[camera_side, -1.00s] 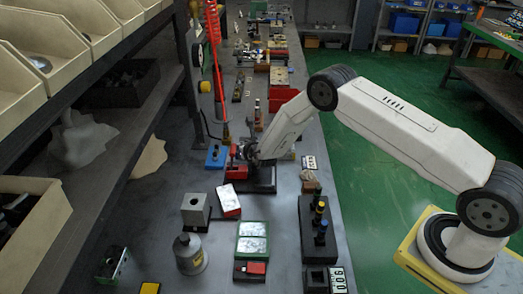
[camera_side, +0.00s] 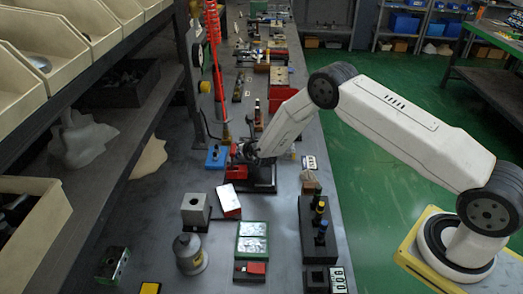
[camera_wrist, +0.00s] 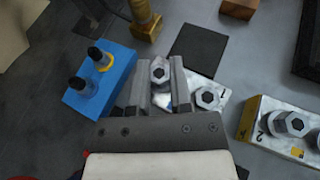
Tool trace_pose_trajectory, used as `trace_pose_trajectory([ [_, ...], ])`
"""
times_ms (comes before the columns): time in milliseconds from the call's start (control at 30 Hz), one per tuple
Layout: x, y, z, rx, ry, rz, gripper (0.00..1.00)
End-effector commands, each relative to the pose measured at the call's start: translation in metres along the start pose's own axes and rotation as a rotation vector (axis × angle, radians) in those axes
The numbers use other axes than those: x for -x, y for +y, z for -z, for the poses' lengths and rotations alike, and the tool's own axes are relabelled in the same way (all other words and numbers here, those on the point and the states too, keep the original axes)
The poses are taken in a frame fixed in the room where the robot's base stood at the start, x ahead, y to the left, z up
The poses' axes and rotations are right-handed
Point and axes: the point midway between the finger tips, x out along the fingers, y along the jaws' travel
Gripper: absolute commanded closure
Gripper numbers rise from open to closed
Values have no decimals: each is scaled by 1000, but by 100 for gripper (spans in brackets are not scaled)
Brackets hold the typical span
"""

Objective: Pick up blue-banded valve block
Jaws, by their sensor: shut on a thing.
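My gripper (camera_wrist: 161,62) is shut, its fingers on either side of a hex nut on a pale metal valve block (camera_wrist: 215,108). This block carries a second hex nut, a "1" mark and a small blue patch, which I take as the blue-banded valve block. Much of it is hidden by the fingers. I cannot tell whether it touches the surface below. In the side view my gripper (camera_side: 241,153) is low over the bench by a red block (camera_side: 236,173), and the held block cannot be made out.
A blue block (camera_wrist: 96,82) with black knobs stands left of the fingers. A similar valve block (camera_wrist: 255,128) marked "2" lies to the right. A brass-coloured fitting (camera_wrist: 146,25) and a dark pad (camera_wrist: 197,50) lie ahead.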

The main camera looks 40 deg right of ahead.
Motion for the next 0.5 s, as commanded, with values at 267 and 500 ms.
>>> trace_pose_trajectory([
  [267, 10, 0, -24, -2, -2, 0, 100],
  [500, 36, -4, -38, -1, -2, 0, 100],
])
